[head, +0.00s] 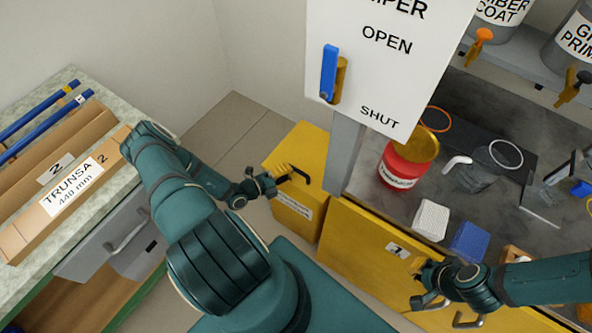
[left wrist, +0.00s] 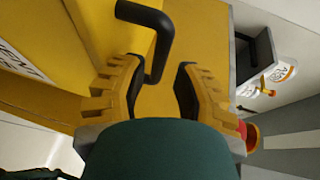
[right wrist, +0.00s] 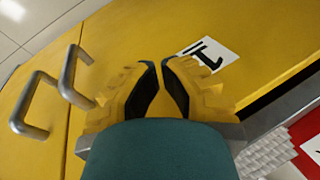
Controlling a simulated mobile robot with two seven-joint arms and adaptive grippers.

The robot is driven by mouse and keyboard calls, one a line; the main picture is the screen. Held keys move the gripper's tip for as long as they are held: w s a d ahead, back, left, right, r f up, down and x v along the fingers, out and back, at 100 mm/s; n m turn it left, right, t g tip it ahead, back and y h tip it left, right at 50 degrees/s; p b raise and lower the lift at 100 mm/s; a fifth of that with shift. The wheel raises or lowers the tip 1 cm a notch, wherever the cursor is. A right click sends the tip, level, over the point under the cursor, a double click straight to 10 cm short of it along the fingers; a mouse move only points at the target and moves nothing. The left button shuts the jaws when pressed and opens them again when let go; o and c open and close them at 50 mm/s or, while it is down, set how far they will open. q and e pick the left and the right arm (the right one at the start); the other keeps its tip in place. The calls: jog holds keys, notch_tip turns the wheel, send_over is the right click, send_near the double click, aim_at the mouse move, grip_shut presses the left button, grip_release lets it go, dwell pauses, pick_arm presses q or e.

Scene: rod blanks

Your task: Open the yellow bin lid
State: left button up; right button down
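The yellow bin (head: 312,150) stands between the grey post and the counter at the left. Its lid appears down, and a black bar handle (head: 301,175) rises from it near my left gripper (head: 283,173). In the left wrist view the handle (left wrist: 158,38) bends down toward the gap between my left fingers (left wrist: 156,68). The fingers are open, with space visible on both sides of the bar. My right gripper (head: 425,272) is over the yellow cabinet front, away from the bin. In the right wrist view its fingertips (right wrist: 157,62) are close together with a narrow gap and nothing between them.
A white panel (head: 385,55) with a blue lever hangs above the bin. A dark worktop (head: 400,200) at right holds a red can (head: 405,165), a white block and a blue block. A counter (head: 70,85) with cardboard boxes stands at left. Cabinet handles (right wrist: 70,75) stick out near my right gripper.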

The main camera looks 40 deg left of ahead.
aim_at(294, 170)
pick_arm(q)
jog(key=shift+x, duration=2)
jog(key=shift+o, duration=0.4)
grip_shut()
jog(key=shift+r, duration=0.1)
